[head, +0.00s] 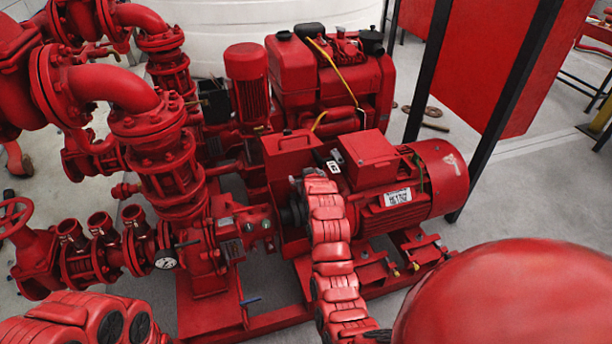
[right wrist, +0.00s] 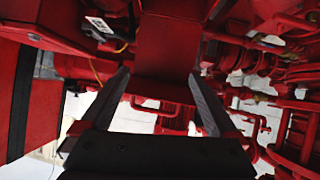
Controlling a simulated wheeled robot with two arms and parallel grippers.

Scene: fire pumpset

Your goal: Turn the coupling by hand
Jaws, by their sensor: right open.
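The red pumpset fills the head view, with the electric motor (head: 425,185) on the right and the pump casing (head: 205,255) on the left. My left gripper is not in view.
A red engine (head: 330,75) with a yellow cable stands behind. Pipes and flanges (head: 155,135) crowd the left. A red panel (head: 485,60) on black posts stands at the right. Grey floor (head: 540,190) is open beyond the motor.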

